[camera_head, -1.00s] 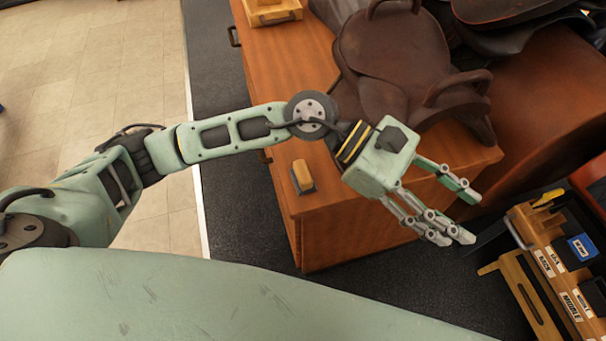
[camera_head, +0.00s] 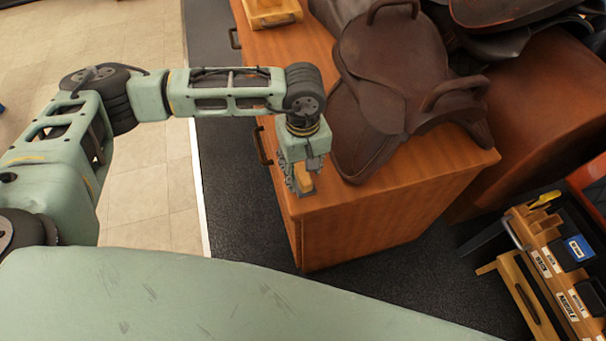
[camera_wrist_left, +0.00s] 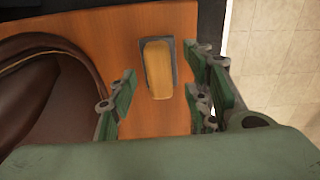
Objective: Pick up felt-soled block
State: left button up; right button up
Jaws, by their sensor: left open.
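The felt-soled block (camera_head: 304,178) is a small tan wooden block on a dark grey sole. It lies on the brown wooden cabinet top near its edge. In the left wrist view the block (camera_wrist_left: 158,70) shows whole, lying between and beyond the fingers. My left gripper (camera_head: 299,187) points down over the block and hides part of it in the head view. In the left wrist view the gripper (camera_wrist_left: 165,105) is open, fingers spread on either side of the block, with nothing held. Whether the fingers touch it cannot be told. My right gripper is not in view.
A dark brown saddle (camera_head: 385,95) stands on the cabinet (camera_head: 400,205) just right of the gripper, also close in the left wrist view (camera_wrist_left: 45,95). A wooden tool rack (camera_head: 545,260) stands at lower right. A wooden item (camera_head: 272,12) lies at the cabinet's far end.

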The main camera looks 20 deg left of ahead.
pick_arm(q)
jog(key=shift+f, duration=1)
jog(key=shift+c, duration=0.2)
grip_shut()
